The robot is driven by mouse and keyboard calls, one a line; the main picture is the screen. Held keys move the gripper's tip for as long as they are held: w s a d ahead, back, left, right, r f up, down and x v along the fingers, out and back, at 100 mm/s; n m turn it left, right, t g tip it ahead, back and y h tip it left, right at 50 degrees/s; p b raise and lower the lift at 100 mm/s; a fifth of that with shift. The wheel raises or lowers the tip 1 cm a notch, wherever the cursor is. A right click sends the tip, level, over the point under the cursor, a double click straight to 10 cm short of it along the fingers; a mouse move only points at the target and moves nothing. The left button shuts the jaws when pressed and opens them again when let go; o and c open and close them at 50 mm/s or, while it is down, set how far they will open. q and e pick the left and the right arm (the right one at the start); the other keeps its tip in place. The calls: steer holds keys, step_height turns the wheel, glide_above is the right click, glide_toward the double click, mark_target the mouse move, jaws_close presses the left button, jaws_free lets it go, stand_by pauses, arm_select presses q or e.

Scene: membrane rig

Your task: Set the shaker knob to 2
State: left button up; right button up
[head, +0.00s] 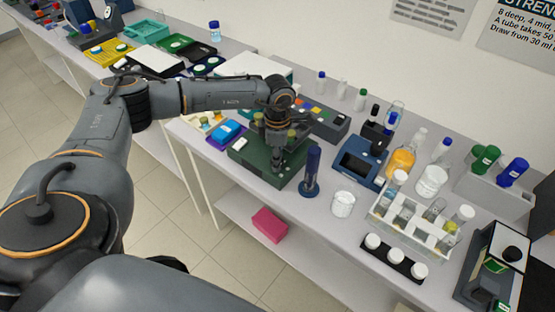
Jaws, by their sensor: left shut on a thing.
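The shaker looks to be the dark green box (245,158) on the bench, with olive-capped vials standing on its top. My left gripper (277,166) points down at the right part of this box, with its fingers closed at the top surface. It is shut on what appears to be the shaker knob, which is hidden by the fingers. The knob's marks and setting cannot be read from here. My right gripper is not in view.
A dark blue cylinder on a round base (312,170) stands close to the right of the green box. A white jar (343,204), a blue device (358,160) and a rack of bottles (410,232) are further right. A blue box (226,131) lies at the left.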

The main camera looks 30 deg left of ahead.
arm_select(q)
steer(key=n+b, duration=0.2)
steer(key=n, duration=0.2)
steer(key=shift+f+n, duration=0.15)
steer(key=shift+n, duration=0.15)
steer(key=shift+n+b, duration=0.95)
steer(key=shift+n, duration=0.85)
steer(key=shift+w+r, duration=0.1)
steer(key=shift+r, duration=0.1)
steer(key=o, duration=0.9)
step_height(320, 180, up, 12)
